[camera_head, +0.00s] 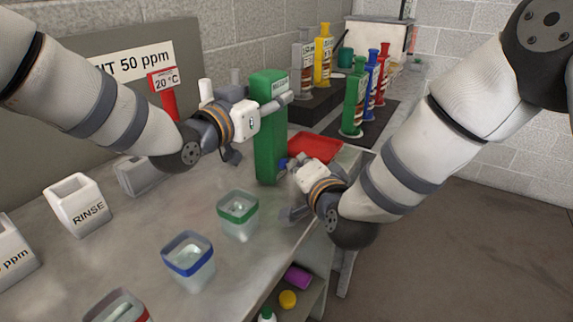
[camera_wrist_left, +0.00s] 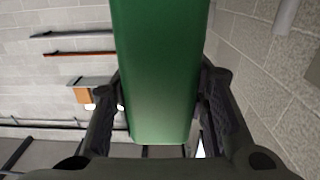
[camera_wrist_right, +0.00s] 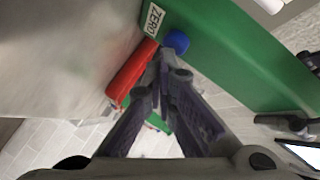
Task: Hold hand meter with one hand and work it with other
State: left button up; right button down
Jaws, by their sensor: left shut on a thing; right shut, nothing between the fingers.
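The hand meter is a tall green box (camera_head: 267,150), held upright above the bench. My left gripper (camera_head: 268,106) is shut around its upper part. In the left wrist view the green body (camera_wrist_left: 158,70) fills the space between both fingers. A blue button (camera_wrist_right: 177,41) and a "ZERO" label (camera_wrist_right: 153,19) show on the meter's side in the right wrist view. My right gripper (camera_wrist_right: 163,60) is shut and empty, with its tips close to the blue button. Whether they touch it I cannot tell. The meter's far side is hidden.
Beakers with green (camera_head: 238,209), blue (camera_head: 187,256) and red (camera_head: 117,306) rims stand along the bench front. A white RINSE cup (camera_head: 78,204) is at left. A red tray (camera_head: 316,147) lies behind my right gripper. Several coloured bottles stand on dark mats behind.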

jog(key=shift+s+d, duration=0.4)
jog(key=shift+d, duration=0.15)
jog(key=shift+s+d, duration=0.7)
jog(key=shift+d, duration=0.35)
jog(key=shift+s+d, duration=0.7)
jog(key=shift+d, duration=0.35)
pick_arm(q)
jog(key=o, duration=1.4)
